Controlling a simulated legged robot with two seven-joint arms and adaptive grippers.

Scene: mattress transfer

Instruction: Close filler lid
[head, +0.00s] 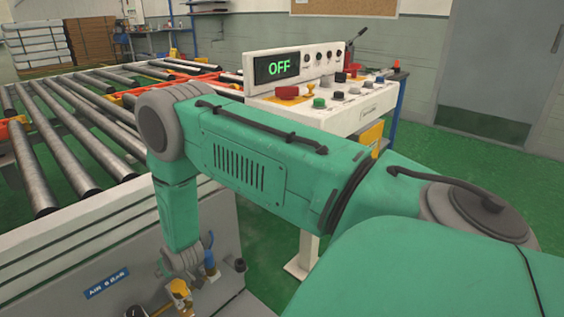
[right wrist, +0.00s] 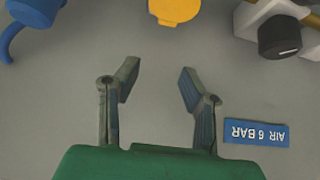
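A yellow round cap, which looks like the filler lid (right wrist: 175,9), shows at the top edge of the right wrist view, partly cut off. In the head view a yellow part (head: 179,288) sits low on the grey side panel. My right gripper (right wrist: 157,76) is open and empty, with its fingers apart in front of the bare panel. The yellow cap lies beyond the fingertips, apart from them. In the head view my right arm reaches left and down to the panel, and its gripper is hard to make out there. My left gripper is not in view.
A blue handle (right wrist: 36,12) and a black knob (right wrist: 280,37) flank the yellow cap. A blue "AIR 6 BAR" label (right wrist: 256,133) is on the panel. A roller conveyor (head: 75,115) lies above it. A control console (head: 345,118) reading OFF stands behind my arm.

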